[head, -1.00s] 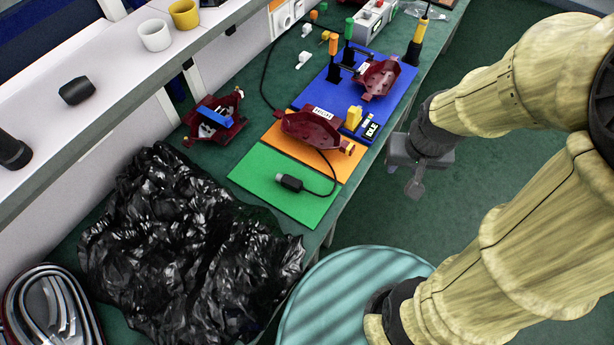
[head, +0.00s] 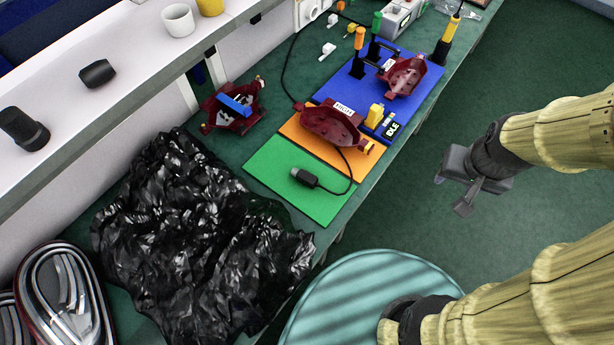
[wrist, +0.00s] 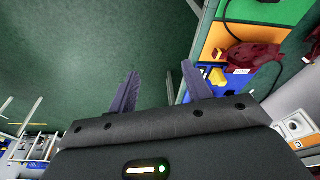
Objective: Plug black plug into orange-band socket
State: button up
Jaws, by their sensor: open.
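The black plug (head: 304,177) lies on the green mat (head: 268,176) on the bench, with its black cable curving off to the right and up past the orange mat (head: 353,166). A white wall socket (head: 308,12) is cut off at the top of the head view. A round-holed white socket (wrist: 294,126) shows at the lower right of the wrist view, with an orange strip beside it. My gripper (head: 468,196) is over the floor, right of the bench and apart from the plug. In the wrist view its two fingers (wrist: 160,88) are spread and empty.
Dark red lamp housings (head: 332,124) stand on the orange and blue mats (head: 417,101). Screwdrivers stand in a rack behind. A crumpled black bag (head: 195,235) covers the near bench. A teal round top (head: 370,300) is in front. The floor around my gripper is clear.

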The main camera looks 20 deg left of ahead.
jog(key=shift+o, duration=0.3)
jog(key=w+a+f+n+t+b, duration=0.1)
jog(key=w+f+n+t, duration=0.1)
jog(key=w, duration=0.4)
notch_tip(320, 180, down, 3)
jog(key=shift+a+r+n, duration=0.2)
jog(key=shift+a+n, duration=0.15)
jog(key=shift+n, duration=0.55)
jog(key=w+a+f+n+y+b, duration=0.25)
jog(key=a+f+n+y, duration=0.4)
jog(key=a, duration=0.55)
jog(key=s+a+f+n+g+y, duration=0.2)
jog(key=s+a+f+n, duration=0.3)
jog(key=a, duration=0.3)
jog(key=shift+s+f+g, duration=0.15)
jog(key=shift+f+g, duration=0.25)
jog(key=shift+a+n, duration=0.1)
jog(key=shift+n, duration=0.15)
send_near(307, 174)
jog(key=x, duration=0.5)
jog(key=shift+a+f, duration=0.1)
jog(key=shift+f, duration=0.05)
